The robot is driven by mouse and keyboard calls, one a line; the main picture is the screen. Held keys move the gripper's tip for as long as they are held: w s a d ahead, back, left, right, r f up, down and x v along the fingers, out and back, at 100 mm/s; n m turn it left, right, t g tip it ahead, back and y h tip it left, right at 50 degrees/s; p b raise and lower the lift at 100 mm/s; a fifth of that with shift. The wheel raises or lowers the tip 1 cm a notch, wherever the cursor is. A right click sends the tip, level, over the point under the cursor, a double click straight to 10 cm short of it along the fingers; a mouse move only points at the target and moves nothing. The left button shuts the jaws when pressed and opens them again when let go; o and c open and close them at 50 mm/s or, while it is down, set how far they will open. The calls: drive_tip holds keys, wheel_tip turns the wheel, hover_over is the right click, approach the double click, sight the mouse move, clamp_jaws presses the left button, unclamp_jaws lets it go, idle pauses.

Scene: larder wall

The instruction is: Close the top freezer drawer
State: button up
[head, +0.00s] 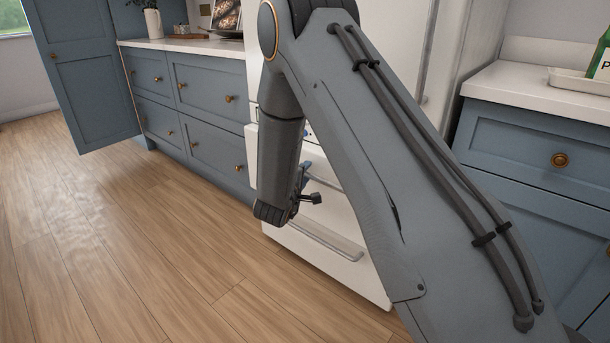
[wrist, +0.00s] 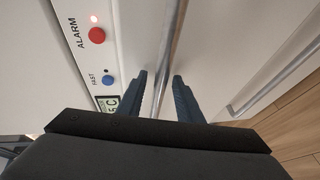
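The white freezer shows in the head view behind my arm. The front of its top drawer (head: 330,190) is largely covered by my arm, and I cannot tell how far out it stands. In the wrist view the top drawer's metal bar handle (wrist: 168,62) runs between the two dark fingers of my gripper (wrist: 159,78). The fingers are apart, with visible space on either side of the bar. In the head view my gripper (head: 305,175) is mostly hidden behind my wrist, close to the drawer front.
A red alarm button (wrist: 97,35), a blue button (wrist: 109,81) and a small display (wrist: 107,103) lie beside the handle. A lower drawer handle (head: 315,240) is below. Blue cabinets (head: 205,90) stand left and right. The wooden floor (head: 140,240) at left is clear.

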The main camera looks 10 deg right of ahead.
sight(314, 168)
drive_tip(key=shift+c, duration=0.5)
clamp_jaws()
drive_tip(key=shift+d, duration=0.1)
drive_tip(key=w+d, duration=0.1)
drive_tip(key=w+d+p, duration=0.1)
drive_tip(key=d, duration=0.1)
drive_tip(key=shift+w+d, duration=0.15)
drive_tip(key=shift+w, duration=0.1)
drive_tip(key=shift+o, duration=0.5)
unclamp_jaws()
drive_tip(key=shift+d, duration=0.1)
drive_tip(key=shift+r, duration=0.1)
drive_tip(key=shift+p+v, duration=0.85)
drive_tip(key=shift+v, duration=3.1)
drive_tip(key=shift+w, duration=0.1)
